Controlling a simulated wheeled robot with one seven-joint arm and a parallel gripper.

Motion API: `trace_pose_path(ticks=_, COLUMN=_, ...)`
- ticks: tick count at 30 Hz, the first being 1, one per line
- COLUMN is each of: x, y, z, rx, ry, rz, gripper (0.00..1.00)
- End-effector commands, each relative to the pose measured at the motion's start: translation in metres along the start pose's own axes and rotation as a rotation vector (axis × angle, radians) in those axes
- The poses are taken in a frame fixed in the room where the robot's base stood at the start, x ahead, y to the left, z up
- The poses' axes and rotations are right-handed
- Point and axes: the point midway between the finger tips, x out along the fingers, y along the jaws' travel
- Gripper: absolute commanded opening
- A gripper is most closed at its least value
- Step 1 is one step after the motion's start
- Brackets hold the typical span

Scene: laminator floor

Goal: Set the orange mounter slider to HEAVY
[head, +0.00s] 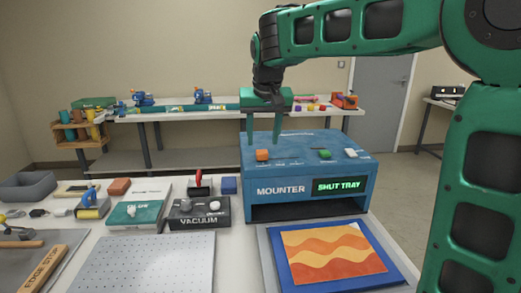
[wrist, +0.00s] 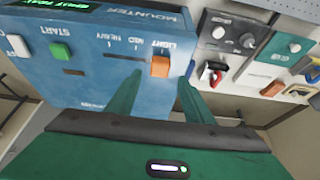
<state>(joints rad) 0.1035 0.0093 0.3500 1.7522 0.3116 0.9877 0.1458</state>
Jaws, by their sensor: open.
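The blue mounter (head: 300,178) stands on the table, its display reading SHUT TRAY. Its orange slider (head: 262,155) is at the left end of its slot in the head view. In the wrist view the orange slider (wrist: 160,66) sits at the LIGHT end, with MED and HEAVY further left along the slot. My gripper (head: 263,142) is open and points down just above the orange slider. In the wrist view the fingertips (wrist: 159,80) lie on either side of the slider in the picture; I cannot tell whether they touch it.
A green START button (wrist: 61,52) and a white control (wrist: 18,45) are on the same top. A blue tray (head: 275,270) with an orange wave print lies in front of the mounter. The black VACUUM unit (head: 198,222) stands to its left.

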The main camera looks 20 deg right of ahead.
Motion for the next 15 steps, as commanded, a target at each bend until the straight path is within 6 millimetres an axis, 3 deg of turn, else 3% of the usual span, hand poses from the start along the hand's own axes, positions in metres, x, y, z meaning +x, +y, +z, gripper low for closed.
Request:
trace_pose_path(ticks=6, x=0.034, y=0.000, z=0.001, rx=0.001, ry=-0.002, rz=0.001, gripper=0.47)
trace_pose_path(ticks=15, x=0.051, y=0.000, z=0.000, rx=0.000, ry=0.000, rz=0.000, gripper=0.47)
